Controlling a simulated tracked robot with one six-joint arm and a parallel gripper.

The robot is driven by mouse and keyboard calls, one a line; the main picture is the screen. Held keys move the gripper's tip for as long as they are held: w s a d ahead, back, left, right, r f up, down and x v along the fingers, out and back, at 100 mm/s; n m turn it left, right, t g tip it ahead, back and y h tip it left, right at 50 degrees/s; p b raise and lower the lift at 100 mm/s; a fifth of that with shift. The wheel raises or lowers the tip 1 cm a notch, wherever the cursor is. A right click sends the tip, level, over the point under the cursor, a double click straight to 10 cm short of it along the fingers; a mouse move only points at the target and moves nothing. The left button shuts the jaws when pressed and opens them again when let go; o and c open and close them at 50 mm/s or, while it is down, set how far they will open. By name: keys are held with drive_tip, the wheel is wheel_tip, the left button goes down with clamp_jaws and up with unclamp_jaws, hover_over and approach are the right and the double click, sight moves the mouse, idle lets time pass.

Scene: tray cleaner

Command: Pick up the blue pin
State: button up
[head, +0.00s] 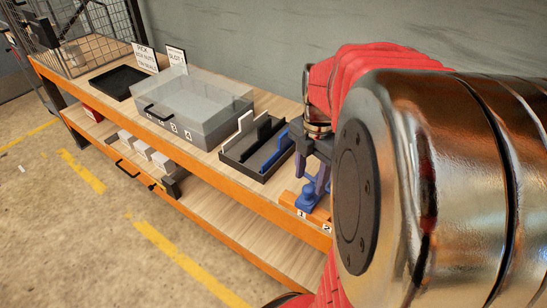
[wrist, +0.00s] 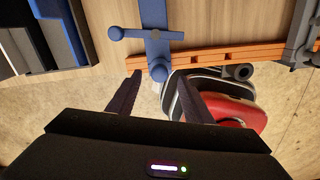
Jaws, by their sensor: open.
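A blue pin (head: 307,200) with a crossbar and rounded ends is at the orange rail (head: 290,199), above the label "1". In the wrist view the blue pin (wrist: 154,42) crosses the orange rail (wrist: 220,55), and its near rounded end lies between my fingertips. My gripper (head: 313,190) points down over the pin with its two fingers apart. In the wrist view my gripper (wrist: 160,76) is open, and I see no clear contact with the pin. My arm hides the right part of the rail.
A black rack (head: 237,157) with white, black and blue upright plates stands left of the pin. Farther left are a clear-lidded grey case (head: 190,95) and a black tray (head: 118,82). Grey fixtures (wrist: 303,35) stand right of the pin in the wrist view. The orange bench edge (head: 200,175) is close.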

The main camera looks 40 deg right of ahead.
sight(308, 186)
drive_tip(key=shift+w+f, duration=0.2)
drive_tip(key=shift+f, duration=2.4)
drive_tip(key=shift+c, duration=0.4)
drive_tip(key=c, duration=1.1)
